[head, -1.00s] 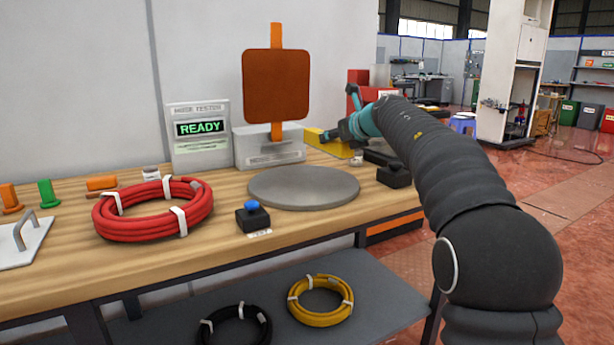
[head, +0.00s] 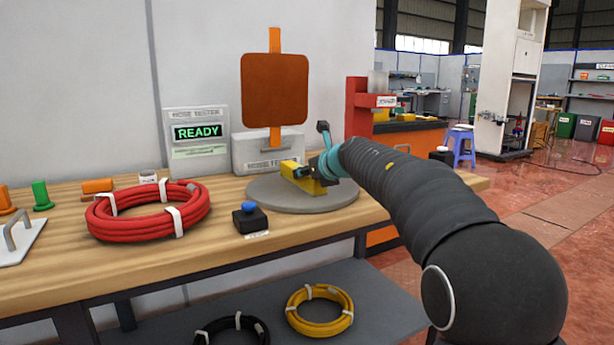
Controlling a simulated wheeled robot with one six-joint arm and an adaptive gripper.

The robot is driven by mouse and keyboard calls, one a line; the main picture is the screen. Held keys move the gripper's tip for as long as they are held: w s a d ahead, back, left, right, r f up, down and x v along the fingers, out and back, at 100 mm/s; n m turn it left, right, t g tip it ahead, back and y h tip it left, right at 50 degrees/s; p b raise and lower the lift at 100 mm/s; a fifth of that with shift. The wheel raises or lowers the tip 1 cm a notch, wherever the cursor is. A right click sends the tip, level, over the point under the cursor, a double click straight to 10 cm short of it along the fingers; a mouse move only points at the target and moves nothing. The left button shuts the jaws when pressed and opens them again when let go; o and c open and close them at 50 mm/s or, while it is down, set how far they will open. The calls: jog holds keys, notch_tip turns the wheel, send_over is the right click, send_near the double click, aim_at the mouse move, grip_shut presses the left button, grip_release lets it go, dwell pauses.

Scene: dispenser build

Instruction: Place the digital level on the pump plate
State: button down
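The yellow digital level (head: 308,186) is at the round grey plate (head: 262,199) on the workbench. It sits over the plate's right-hand part, on it or just above it; I cannot tell whether it touches. My gripper (head: 305,173) comes in from the right and is closed around the level's middle, hiding part of it. The fingers are small and dark, and their tips are hard to make out. The rest of the plate's top is bare.
A hose tester (head: 198,140) reading READY and an orange panel (head: 275,88) stand behind the plate. A blue-topped button box (head: 250,217) is in front. A red hose coil (head: 150,208) lies to the left.

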jog(key=c, duration=0.7)
grip_release()
jog(key=shift+o, duration=0.2)
jog(key=shift+s+d+r, duration=0.1)
jog(key=shift+r, duration=0.05)
jog(key=v, duration=1.1)
jog(key=shift+s+d+r, duration=0.1)
jog(key=shift+s+d, duration=0.05)
jog(key=shift+s, duration=0.15)
